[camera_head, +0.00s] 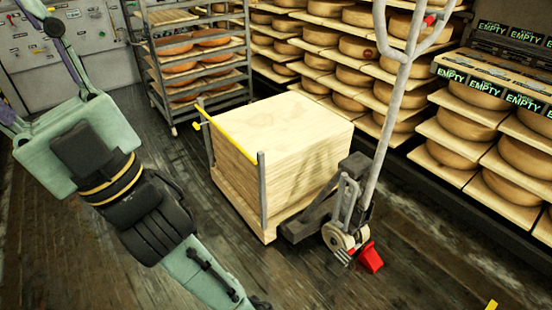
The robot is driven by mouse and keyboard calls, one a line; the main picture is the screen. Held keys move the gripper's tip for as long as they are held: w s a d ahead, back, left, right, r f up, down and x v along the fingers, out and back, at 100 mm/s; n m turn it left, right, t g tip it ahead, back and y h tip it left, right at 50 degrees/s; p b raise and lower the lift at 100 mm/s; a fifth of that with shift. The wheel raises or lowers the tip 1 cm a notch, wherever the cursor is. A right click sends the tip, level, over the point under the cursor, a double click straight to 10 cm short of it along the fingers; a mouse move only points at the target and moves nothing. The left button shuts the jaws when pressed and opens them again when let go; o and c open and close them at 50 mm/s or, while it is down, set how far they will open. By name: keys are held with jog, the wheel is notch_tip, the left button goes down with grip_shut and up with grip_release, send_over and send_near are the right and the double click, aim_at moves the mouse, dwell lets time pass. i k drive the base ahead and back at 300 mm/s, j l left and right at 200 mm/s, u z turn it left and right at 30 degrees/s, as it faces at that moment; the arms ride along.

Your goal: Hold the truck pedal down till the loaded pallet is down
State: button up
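The pallet truck (387,120) stands right of centre, with its grey handle upright and leaning slightly right. Its red pedal (371,258) sticks out low at the truck's foot, beside the cream wheel. The loaded pallet (240,213) is left of the truck's foot and bears a tall block of pale boards (285,130). I cannot tell whether the pallet touches the floor. The forks are mostly hidden under it. My arm comes down the left side to the bottom edge, left of the pedal. My gripper is outside the picture, and nothing is seen touching the pedal.
A grey metal rack (195,60) with cheese wheels stands behind the pallet. Long shelves of cheese (470,125) line the right. A yellow-topped rail (228,138) stands at the pallet's left side. Dark floor (430,270) is clear right of the pedal.

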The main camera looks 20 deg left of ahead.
aim_at(343, 257)
jog(key=i+j+z, duration=0.15)
jog(key=j+z, duration=0.15)
jog(key=i+j+z, duration=0.1)
jog(key=j+z, duration=0.5)
jog(key=i+j, duration=0.05)
